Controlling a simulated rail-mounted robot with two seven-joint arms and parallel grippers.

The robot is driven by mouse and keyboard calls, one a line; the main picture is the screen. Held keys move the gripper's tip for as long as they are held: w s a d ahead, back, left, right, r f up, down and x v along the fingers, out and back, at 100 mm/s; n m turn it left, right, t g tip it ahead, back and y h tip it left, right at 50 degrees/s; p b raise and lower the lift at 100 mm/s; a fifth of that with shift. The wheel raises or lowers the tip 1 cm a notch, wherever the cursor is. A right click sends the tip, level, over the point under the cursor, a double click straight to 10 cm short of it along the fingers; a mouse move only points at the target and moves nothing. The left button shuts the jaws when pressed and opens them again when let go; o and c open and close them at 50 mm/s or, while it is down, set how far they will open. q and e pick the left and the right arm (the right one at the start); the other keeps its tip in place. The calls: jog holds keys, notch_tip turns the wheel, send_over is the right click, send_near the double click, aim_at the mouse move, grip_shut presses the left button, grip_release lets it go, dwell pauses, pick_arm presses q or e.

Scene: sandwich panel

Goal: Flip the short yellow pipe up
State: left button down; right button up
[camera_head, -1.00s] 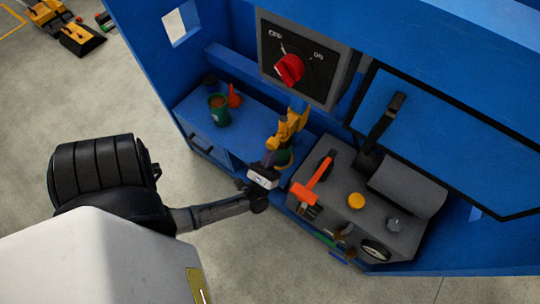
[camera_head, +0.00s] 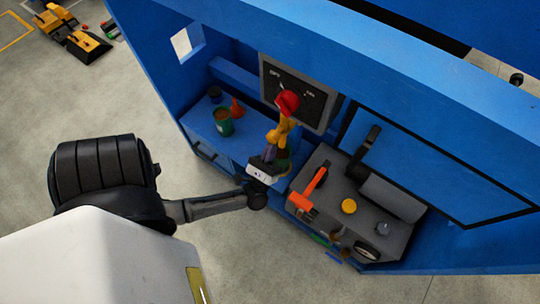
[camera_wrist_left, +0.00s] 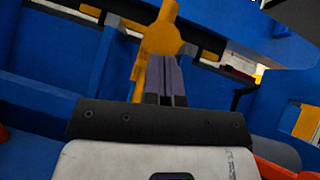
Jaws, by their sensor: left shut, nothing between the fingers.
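The short yellow pipe (camera_head: 283,130) stands in front of the blue panel, just below the red knob, in the head view. In the left wrist view the yellow pipe (camera_wrist_left: 160,38) rises beyond the fingers, with a wide rounded part and a narrower top. My left gripper (camera_head: 270,151) is at the pipe's lower end. Its grey fingers (camera_wrist_left: 166,60) are shut together and empty, and their tips overlap the pipe; I cannot tell whether they touch it. The fingers hide part of the pipe's lower side. My right gripper is not in view.
The red knob (camera_head: 287,102) sits on a dark switch plate (camera_head: 316,101).

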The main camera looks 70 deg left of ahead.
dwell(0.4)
pick_arm(q)
jog(key=w+f+b+v, duration=0.2)
jog(key=b+v, duration=0.2)
jog(key=v, duration=0.8)
jog(key=shift+s+f, duration=0.2)
jog(key=shift+s, duration=0.05)
dwell(0.6)
